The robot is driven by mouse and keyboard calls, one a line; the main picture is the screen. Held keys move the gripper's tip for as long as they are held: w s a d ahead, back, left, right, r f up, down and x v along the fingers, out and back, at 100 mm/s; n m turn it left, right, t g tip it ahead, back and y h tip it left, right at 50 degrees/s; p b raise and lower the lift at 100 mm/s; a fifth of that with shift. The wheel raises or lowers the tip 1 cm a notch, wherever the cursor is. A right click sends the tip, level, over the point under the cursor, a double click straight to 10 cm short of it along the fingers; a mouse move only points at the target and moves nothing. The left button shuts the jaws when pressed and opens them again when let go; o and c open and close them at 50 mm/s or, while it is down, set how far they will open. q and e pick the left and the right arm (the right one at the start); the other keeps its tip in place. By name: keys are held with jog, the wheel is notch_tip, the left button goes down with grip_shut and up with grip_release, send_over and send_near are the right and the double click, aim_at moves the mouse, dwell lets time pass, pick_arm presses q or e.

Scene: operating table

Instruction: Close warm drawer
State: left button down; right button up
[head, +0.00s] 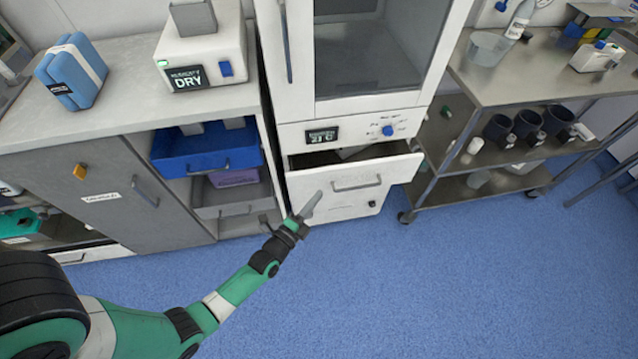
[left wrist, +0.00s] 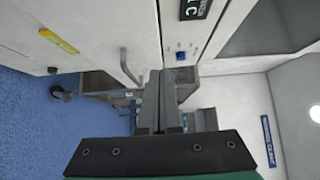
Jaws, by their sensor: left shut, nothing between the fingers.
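The warm drawer (head: 343,190) is the white drawer under the glass-fronted cabinet, below a display and a blue knob. It stands partly pulled out, with its dark inside showing along the top edge and a grey bar handle (head: 357,184) on its front. My left gripper (head: 312,204) is shut and empty, just in front of the drawer's lower left part. In the left wrist view, which is turned sideways, the shut fingers (left wrist: 158,103) show close to the drawer handle (left wrist: 128,68); I cannot tell whether they touch anything. My right gripper is not in view.
A blue bin (head: 205,152) and a grey bin (head: 232,195) sit in the shelf left of the drawer. A steel cart (head: 500,165) with dark cups stands to the right. The blue floor (head: 420,280) in front is clear.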

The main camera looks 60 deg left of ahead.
aim_at(326, 171)
pick_arm(q)
jog(key=w+a+b, duration=0.1)
jog(key=w+a, duration=0.3)
jog(key=shift+a+b, duration=0.25)
jog(key=shift+b, duration=0.15)
jog(key=shift+w+a, duration=0.2)
jog(key=shift+a, duration=0.15)
jog(key=shift+a, duration=0.1)
